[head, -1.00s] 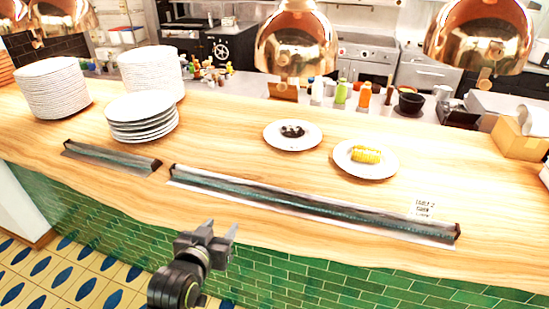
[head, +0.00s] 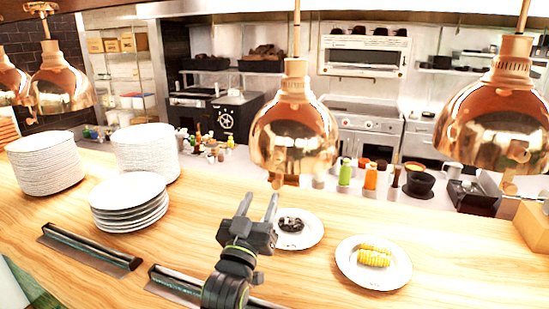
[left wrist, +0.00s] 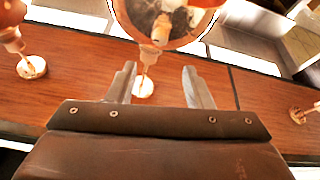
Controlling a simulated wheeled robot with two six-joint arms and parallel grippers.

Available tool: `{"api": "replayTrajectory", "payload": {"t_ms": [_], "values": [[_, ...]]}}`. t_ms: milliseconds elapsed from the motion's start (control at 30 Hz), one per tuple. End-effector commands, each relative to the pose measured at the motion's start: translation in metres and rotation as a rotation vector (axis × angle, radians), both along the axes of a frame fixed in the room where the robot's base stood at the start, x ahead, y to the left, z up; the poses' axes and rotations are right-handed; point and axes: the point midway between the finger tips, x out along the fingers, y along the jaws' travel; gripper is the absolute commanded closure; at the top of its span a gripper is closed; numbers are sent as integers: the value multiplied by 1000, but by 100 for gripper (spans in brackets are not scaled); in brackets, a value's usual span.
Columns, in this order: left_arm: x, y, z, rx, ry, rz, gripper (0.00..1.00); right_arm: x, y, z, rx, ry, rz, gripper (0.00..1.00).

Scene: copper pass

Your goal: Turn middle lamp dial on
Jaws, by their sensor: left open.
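The middle lamp (head: 293,130) is a shiny copper dome hanging from a rod over the counter. A small copper-brown knob, seemingly its dial (head: 277,181), shows at its lower rim. My left gripper (head: 258,205) is open and empty, fingers pointing up, just below and left of the dial in the picture. They look apart, though depth is hard to tell. In the left wrist view, the lamp (left wrist: 188,38) and the dial (left wrist: 160,30) show at the top, beyond the open fingers (left wrist: 160,85). I cannot tell which way the dial is turned. My right gripper is not in view.
Other copper lamps hang at the right (head: 495,120) and left (head: 62,85). Below are a plate with dark food (head: 312,238), a plate with corn (head: 396,279), and stacked white plates (head: 128,200) on the wooden counter (head: 200,225).

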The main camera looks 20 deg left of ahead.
Motion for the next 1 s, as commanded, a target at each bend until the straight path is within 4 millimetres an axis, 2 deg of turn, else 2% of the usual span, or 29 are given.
{"api": "replayTrajectory", "payload": {"t_ms": [33,300,500,700,1000], "values": [[10,0,8,4,1,-1,54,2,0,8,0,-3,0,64],[57,0,27,4,1,0,54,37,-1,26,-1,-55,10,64],[87,0,37,3,1,1,54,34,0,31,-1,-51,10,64],[103,0,42,1,1,0,54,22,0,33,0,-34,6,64],[107,0,43,1,1,1,54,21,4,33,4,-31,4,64]]}}
